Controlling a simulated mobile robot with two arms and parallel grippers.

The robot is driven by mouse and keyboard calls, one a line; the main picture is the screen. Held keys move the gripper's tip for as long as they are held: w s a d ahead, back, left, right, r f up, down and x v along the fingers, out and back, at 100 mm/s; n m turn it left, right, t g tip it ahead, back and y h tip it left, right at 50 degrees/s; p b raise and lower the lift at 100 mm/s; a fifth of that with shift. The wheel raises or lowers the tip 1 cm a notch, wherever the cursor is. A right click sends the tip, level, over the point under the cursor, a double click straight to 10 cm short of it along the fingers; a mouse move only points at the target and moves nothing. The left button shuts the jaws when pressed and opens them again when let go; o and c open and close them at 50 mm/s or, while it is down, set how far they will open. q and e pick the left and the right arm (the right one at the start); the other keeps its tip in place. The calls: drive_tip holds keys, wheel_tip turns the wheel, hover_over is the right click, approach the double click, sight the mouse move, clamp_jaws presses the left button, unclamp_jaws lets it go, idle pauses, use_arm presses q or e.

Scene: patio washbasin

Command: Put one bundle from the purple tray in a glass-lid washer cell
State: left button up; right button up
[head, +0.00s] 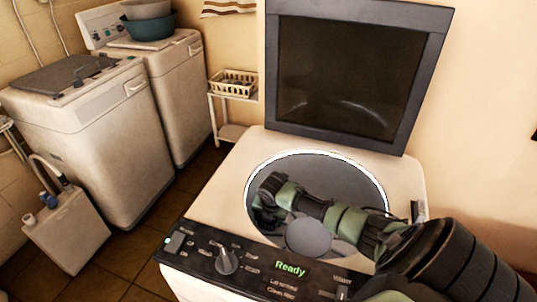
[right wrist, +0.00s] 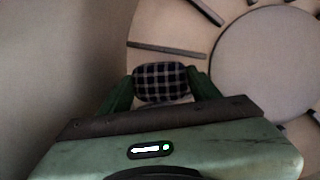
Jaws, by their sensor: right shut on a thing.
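My right gripper (right wrist: 160,88) is shut on a dark checked bundle (right wrist: 160,76), held between its two green fingers. The right wrist view shows the drum wall and floor around them. In the head view my right arm reaches from the right through the round opening of the glass-lid washer (head: 225,190); its fingers and the bundle are hidden there. The dark glass lid (head: 350,75) stands open, raised at the back. The display reads "Ready". I cannot tell whether the bundle touches the drum floor (right wrist: 275,60). The purple tray and my left gripper are not in view.
Two other washers stand at the left, one with a closed dark lid (head: 65,75), one with stacked bowls (head: 148,25) on top. A cream basket (head: 233,83) sits on a small rack behind. A white canister (head: 65,230) stands on the tiled floor at the left.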

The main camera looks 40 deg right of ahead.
drive_tip(key=o, duration=1.7)
drive_tip(key=shift+r, duration=0.1)
drive_tip(key=v, duration=0.6)
drive_tip(key=shift+s+a+r, duration=0.1)
drive_tip(key=shift+r, duration=0.2)
drive_tip(key=shift+s+r, duration=0.2)
drive_tip(key=shift+r, duration=0.25)
